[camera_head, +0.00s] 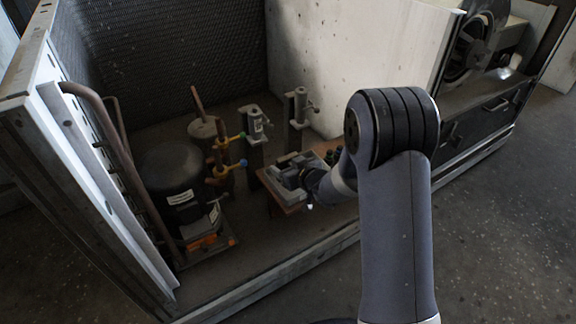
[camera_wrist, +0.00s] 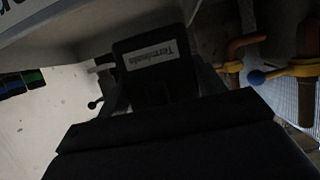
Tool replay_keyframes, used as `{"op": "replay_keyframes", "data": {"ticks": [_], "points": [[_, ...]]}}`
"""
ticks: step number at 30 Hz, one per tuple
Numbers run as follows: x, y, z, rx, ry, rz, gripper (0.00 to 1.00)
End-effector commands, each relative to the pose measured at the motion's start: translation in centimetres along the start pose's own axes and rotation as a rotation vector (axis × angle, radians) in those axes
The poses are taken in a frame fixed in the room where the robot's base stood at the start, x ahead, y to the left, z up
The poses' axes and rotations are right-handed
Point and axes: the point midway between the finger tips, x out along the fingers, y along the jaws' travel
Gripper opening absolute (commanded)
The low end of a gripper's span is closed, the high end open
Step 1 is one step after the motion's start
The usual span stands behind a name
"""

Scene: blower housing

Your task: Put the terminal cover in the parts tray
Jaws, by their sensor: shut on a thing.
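A black terminal cover (camera_wrist: 145,52) with a white label reading "Terminals" shows in the wrist view, directly ahead of the dark gripper body. My gripper (camera_head: 290,178) is shut on the cover; its fingers are dark and hard to make out in the wrist view. In the head view the gripper is low over a brown board (camera_head: 291,208) inside the housing, where a grey tray-like shape shows. I cannot tell the tray's edges from the gripper there, and the cover is not clear in that view.
A black compressor (camera_head: 172,175) stands at the left. Copper pipes with a yellow-and-blue valve (camera_head: 238,163) and grey upright fittings (camera_head: 299,105) stand close behind the gripper.

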Motion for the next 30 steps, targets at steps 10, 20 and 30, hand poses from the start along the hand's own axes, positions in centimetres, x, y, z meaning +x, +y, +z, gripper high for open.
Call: {"op": "replay_keyframes", "data": {"ticks": [10, 20, 30], "points": [[0.0, 0.0, -0.1, 0.000, 0.000, 0.000, 0.87], [-0.4, 0.0, -1.0, 0.000, 0.001, 0.000, 0.87], [-6.9, 0.1, -1.5, 0.002, -0.001, 0.003, 0.87]]}}
